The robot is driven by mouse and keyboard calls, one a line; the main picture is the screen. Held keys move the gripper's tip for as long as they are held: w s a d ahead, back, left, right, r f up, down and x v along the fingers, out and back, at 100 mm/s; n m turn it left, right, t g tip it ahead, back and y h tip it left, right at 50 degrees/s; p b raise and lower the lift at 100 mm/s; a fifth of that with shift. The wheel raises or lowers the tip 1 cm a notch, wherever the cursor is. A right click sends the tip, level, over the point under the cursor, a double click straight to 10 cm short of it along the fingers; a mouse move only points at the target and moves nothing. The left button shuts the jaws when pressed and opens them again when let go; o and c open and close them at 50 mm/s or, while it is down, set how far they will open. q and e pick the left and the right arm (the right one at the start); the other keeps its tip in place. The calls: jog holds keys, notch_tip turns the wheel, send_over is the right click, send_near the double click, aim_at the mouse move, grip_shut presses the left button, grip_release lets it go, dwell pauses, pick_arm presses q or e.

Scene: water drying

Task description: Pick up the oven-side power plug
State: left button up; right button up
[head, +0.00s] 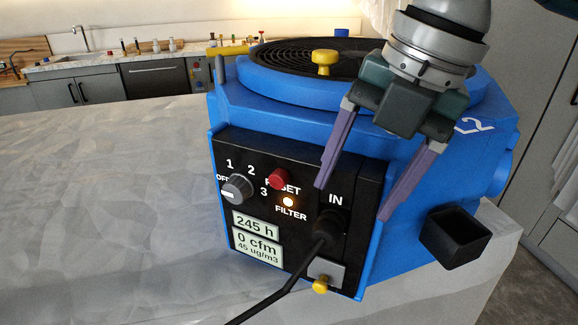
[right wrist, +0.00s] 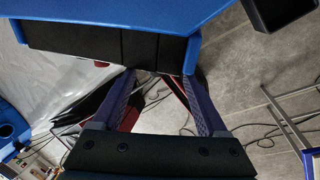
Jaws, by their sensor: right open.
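A black plug (head: 328,226) sits in the socket under the word IN on the blue machine's black control panel (head: 225,150). A black cord (head: 275,297) runs from it down to the left. The frames do not show whether this is the oven-side plug. My right gripper (head: 351,201) is open and empty, with its two purple fingers in front of the panel's right part, just above the plug. In the right wrist view, its fingertips (right wrist: 158,76) spread at the edge of the black panel; the plug cannot be made out there. My left gripper is not in view.
The blue machine (head: 300,115) stands on a grey surface (head: 100,200) that is clear to the left. A yellow knob (head: 323,63) and a black square duct (head: 455,237) stick out from it. Cables (right wrist: 255,135) lie on the floor below. A kitchen counter (head: 100,62) is behind.

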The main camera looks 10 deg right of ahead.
aim_at(335, 217)
jog(key=x, duration=0.3)
jog(key=p+x, duration=0.1)
jog(key=x, duration=0.2)
jog(key=shift+w+a, duration=0.2)
jog(key=shift+w, duration=0.05)
jog(key=shift+c, duration=0.3)
grip_shut()
